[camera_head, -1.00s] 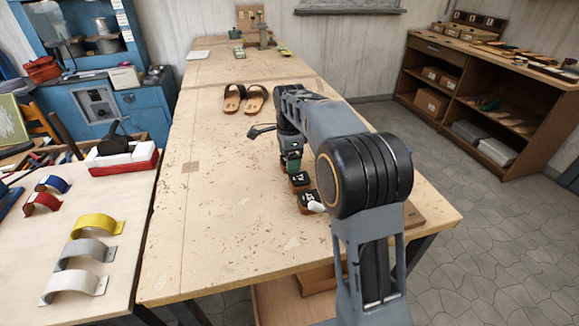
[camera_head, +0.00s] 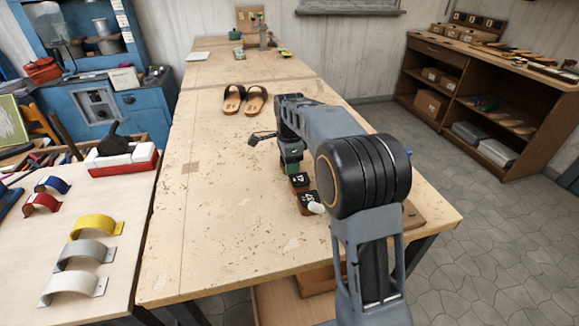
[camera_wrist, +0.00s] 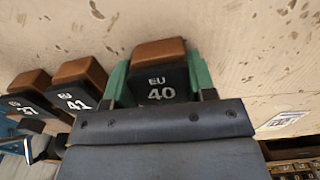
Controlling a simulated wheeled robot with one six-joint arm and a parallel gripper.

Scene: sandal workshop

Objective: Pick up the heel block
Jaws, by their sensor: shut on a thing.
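A heel block marked EU 40 (camera_wrist: 160,84), with a black face and a brown end, sits between the green fingers of my gripper (camera_wrist: 158,72) in the wrist view. My gripper is shut on it, one finger against each side. In the head view my gripper (camera_head: 292,166) is low over the bench, and my arm hides most of the held block. Two similar blocks, marked EU 41 (camera_wrist: 76,97) and EU 37 (camera_wrist: 25,103), stand in a row to the left in the wrist view. I cannot tell whether the held block touches the bench.
The wooden bench (camera_head: 220,220) is mostly clear left of my arm. A pair of sandals (camera_head: 245,98) lies farther back. A white-tipped thing (camera_head: 316,208) is close to the row of blocks. A side table with curved coloured pieces (camera_head: 95,224) stands at the left.

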